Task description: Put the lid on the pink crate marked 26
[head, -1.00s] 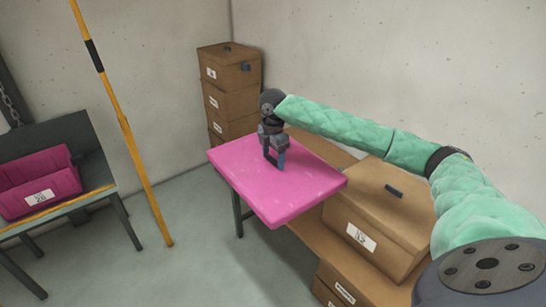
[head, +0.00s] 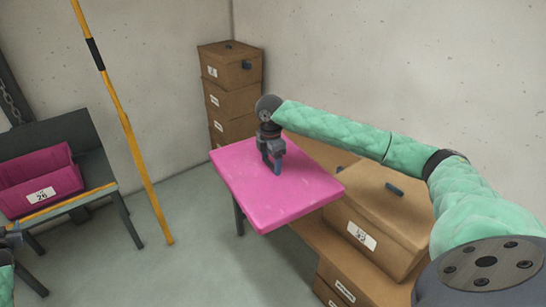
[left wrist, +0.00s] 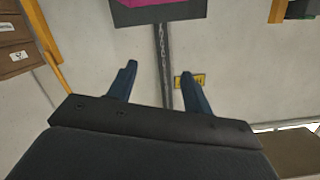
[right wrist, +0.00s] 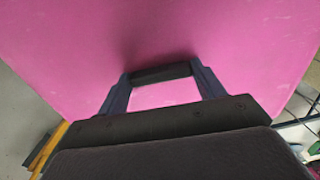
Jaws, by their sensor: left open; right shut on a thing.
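The pink lid (head: 277,197) is held flat by my right gripper (head: 272,168) near the wooden table. My right gripper is shut on the dark handle (right wrist: 161,73) on the lid's top; the lid fills most of the right wrist view. The pink crate marked 26 (head: 40,183) stands open at the left on a dark stand with a yellow front edge. My left gripper (left wrist: 158,84) is open and empty in the left wrist view. Part of my left arm shows at the lower left edge of the head view. A pink thing (left wrist: 160,12), probably the crate, shows at the top of the left wrist view.
A yellow pole (head: 123,120) with a black band stands between the crate and the lid. More brown boxes (head: 231,95) are stacked against the wall.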

